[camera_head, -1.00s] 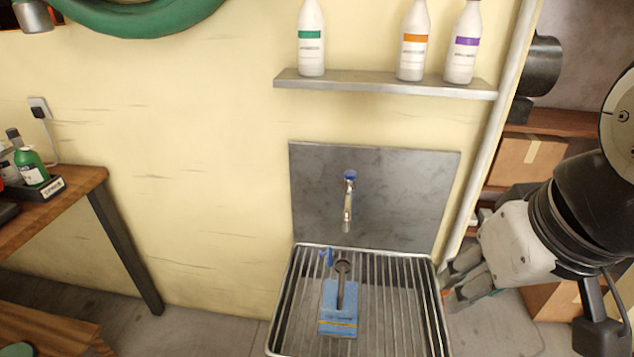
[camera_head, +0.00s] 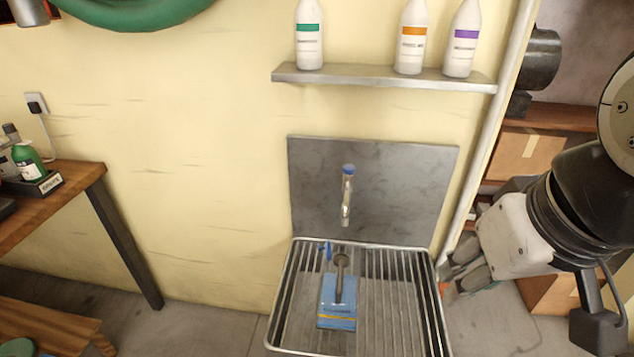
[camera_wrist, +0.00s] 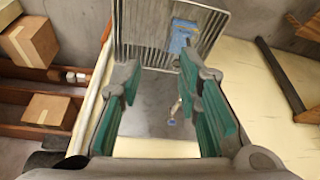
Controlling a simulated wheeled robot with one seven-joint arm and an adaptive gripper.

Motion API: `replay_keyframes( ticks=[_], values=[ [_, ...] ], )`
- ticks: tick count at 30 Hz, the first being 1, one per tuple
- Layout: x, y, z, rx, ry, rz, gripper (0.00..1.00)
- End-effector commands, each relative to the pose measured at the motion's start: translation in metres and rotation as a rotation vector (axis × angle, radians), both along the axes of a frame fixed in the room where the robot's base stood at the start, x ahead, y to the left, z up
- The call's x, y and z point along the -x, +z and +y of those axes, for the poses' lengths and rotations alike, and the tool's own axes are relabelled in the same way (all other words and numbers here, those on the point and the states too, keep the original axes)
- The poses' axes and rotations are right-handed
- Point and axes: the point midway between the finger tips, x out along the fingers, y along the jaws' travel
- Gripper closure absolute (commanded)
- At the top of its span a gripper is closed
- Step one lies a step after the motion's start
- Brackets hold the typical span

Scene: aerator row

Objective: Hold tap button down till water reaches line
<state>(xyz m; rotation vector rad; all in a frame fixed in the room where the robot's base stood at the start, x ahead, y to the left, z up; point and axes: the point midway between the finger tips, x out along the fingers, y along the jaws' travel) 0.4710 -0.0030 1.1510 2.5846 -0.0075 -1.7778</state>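The tap (camera_head: 347,200) is a metal spout with a blue button (camera_head: 348,168) on top, in front of a grey metal backplate. The tap also shows between my fingers in the wrist view (camera_wrist: 175,110). A blue container (camera_head: 338,312) with a yellow line across its front stands on the slatted sink grate below the tap. A grey round-ended stem (camera_head: 340,270) shows at it; I cannot tell whether it is part of it. No water level is visible. My gripper (camera_head: 462,275) is right of the sink, apart from the tap. In the wrist view its green-padded fingers (camera_wrist: 160,75) are open and empty.
The slatted metal sink (camera_head: 400,310) has a raised rim. Above is a shelf (camera_head: 385,82) with three white bottles. A pale vertical pipe (camera_head: 490,130) stands between the sink wall and the shelves with cardboard boxes. A wooden table (camera_head: 75,180) is at left.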

Motion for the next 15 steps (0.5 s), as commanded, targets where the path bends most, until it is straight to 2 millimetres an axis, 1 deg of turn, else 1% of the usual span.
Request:
replay_keyframes(
  ticks=[1,3,15],
  values=[
    [0.0,0.0,0.0,0.0,0.0,0.0,0.85],
    [0.0,0.0,0.0,0.0,0.0,0.0,1.0],
    [0.0,0.0,0.0,0.0,0.0,0.0,1.0]
  ],
)
